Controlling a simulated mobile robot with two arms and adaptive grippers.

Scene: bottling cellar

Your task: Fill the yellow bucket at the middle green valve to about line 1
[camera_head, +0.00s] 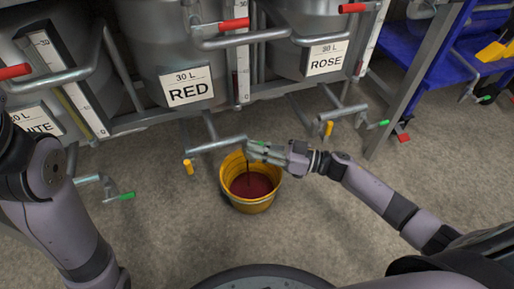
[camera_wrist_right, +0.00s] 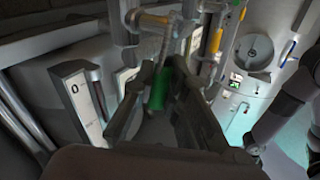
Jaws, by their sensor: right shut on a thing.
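The yellow bucket (camera_head: 256,207) stands upright on the floor below the spout pipe (camera_head: 216,145) of the middle tank, labelled RED. Dark red liquid (camera_head: 252,186) lies in it, and a thin dark stream falls into it from above. The fill lines cannot be read. My right gripper (camera_head: 262,151) is shut on the middle green valve handle, above the bucket's right rim. The green handle (camera_wrist_right: 158,89) shows between the fingers in the right wrist view. My left arm comes in at the left; its gripper is out of view.
Yellow-handled valves (camera_head: 188,167) and other green-handled valves (camera_head: 126,196) stick out low from the tank frame. A ROSE tank (camera_head: 326,58) stands to the right. A blue shelf (camera_head: 410,45) is at upper right. The floor in front is clear.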

